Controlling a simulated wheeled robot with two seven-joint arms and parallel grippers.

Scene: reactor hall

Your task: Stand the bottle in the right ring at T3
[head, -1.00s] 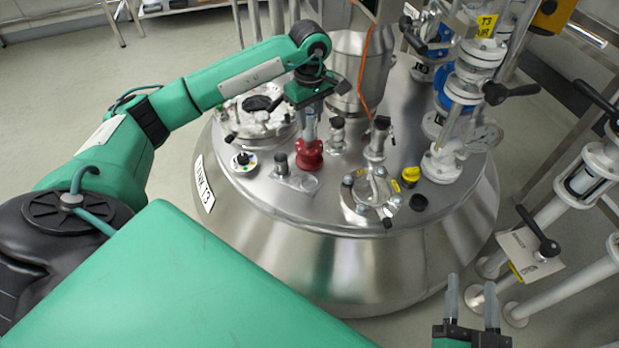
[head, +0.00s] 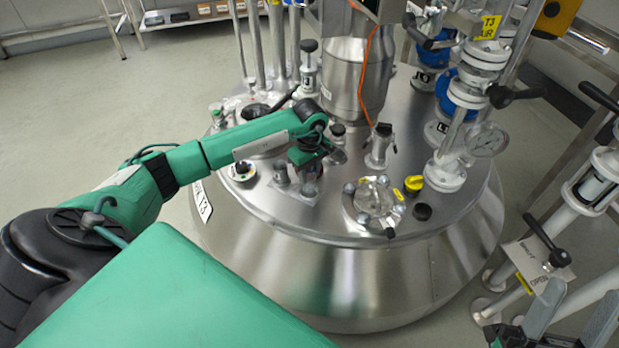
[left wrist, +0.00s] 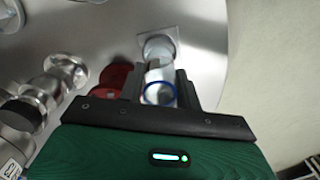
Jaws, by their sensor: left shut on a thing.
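My left gripper (head: 303,172) is low over the T3 vessel lid (head: 330,215), at the small ring bracket near the lid's front left. In the left wrist view the gripper (left wrist: 162,92) is shut on a clear bottle (left wrist: 159,73), whose blue-rimmed end faces the camera. Beyond the bottle, a bright metal plate (left wrist: 173,35) with a round fitting shows. The gripper covers much of the bracket in the head view, so I cannot tell whether the bottle is inside the right ring or above it. My right gripper (head: 570,322) is open and empty at the lower right.
A red flanged fitting (left wrist: 114,78) stands close beside the held bottle. A round glass port (head: 373,198), a yellow cap (head: 413,184) and a black cap (head: 422,211) are to the right.

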